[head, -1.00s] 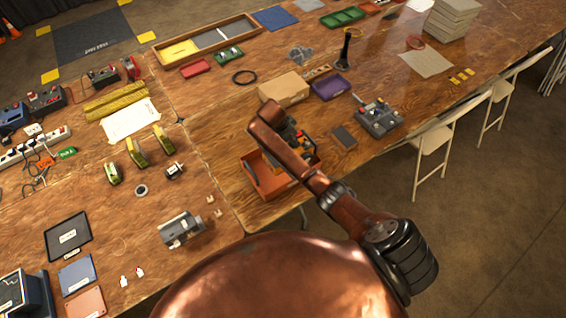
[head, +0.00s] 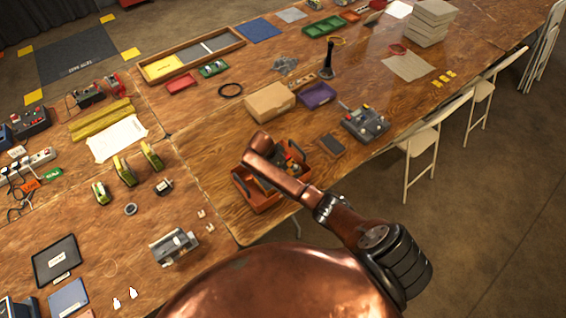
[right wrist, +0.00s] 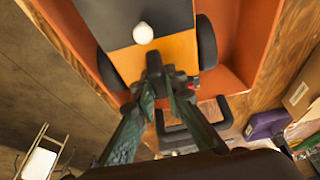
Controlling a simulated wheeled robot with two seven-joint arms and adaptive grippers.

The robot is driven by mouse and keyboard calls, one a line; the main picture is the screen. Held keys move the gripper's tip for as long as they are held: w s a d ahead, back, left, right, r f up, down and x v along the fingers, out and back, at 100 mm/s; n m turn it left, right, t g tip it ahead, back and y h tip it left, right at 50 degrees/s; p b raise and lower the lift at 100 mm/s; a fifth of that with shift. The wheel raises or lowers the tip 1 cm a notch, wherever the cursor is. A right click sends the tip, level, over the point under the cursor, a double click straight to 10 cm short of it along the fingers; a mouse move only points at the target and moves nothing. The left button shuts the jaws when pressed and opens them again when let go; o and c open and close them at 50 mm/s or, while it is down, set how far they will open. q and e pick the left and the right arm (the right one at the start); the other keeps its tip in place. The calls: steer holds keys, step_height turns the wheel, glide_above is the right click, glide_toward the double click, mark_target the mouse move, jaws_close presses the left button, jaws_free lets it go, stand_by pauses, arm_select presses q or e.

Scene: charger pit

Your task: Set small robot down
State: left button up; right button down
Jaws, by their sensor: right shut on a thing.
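The small robot (right wrist: 165,55) has a dark and orange body, black wheels and a white ball on top. It fills the upper middle of the right wrist view. My right gripper (right wrist: 163,88) is shut on a dark upright part of it. The small robot is over or inside an orange-red tray (right wrist: 262,45); I cannot tell whether it touches the bottom. In the head view the tray (head: 262,207) is at the table's front edge. My right arm crosses in front of it and hides much of the robot and gripper. My left gripper is not in view.
A cardboard box (head: 270,101) and a purple bin (head: 317,96) stand behind the tray. A dark flat block (head: 332,145) and a grey control box (head: 366,123) lie to its right. A grey motor (head: 173,246) lies to its left. White chairs (head: 423,150) stand beyond the table edge.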

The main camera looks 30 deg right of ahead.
steer(key=shift+w+r, duration=0.1)
steer(key=shift+r, duration=0.05)
steer(key=c, duration=2.3)
jaws_free()
steer(key=shift+c, duration=0.2)
steer(key=o, duration=0.4)
steer(key=v, duration=1.2)
steer(key=shift+a, duration=0.1)
